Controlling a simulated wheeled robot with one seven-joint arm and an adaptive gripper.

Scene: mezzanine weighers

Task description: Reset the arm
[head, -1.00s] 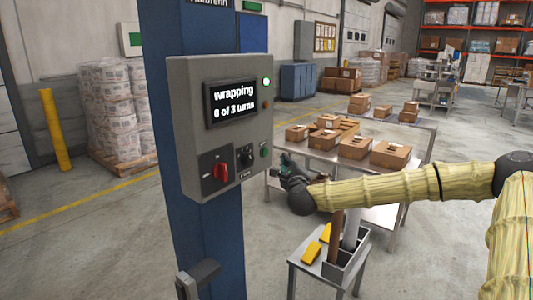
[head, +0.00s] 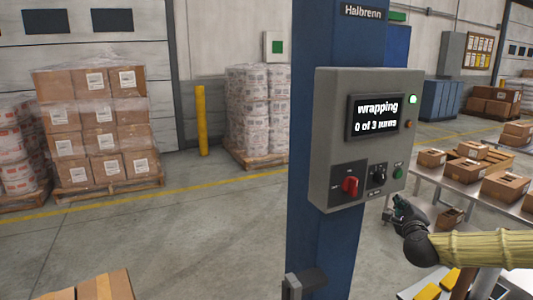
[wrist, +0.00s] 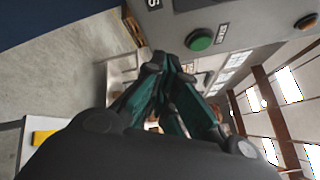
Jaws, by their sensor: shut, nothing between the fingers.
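My gripper (head: 391,211) is at the lower right in the head view, just right of and below the grey control box (head: 325,150). In the wrist view my gripper (wrist: 155,62) shows its green-and-black fingers closed together with nothing between them. The box carries a screen (head: 375,117) reading "wrapping 0 of 3 turns", a red knob (head: 350,186), a black knob (head: 379,175) and a green button (head: 398,172). A green button (wrist: 199,40) also shows in the wrist view, apart from the fingertips. My arm, in a yellowish sleeve, reaches in from the right.
The box is fixed to a blue column (head: 310,245). A wrapped pallet of cartons (head: 100,125) stands at left, a yellow post (head: 202,120) behind. A metal table (head: 470,190) with several cartons is at right.

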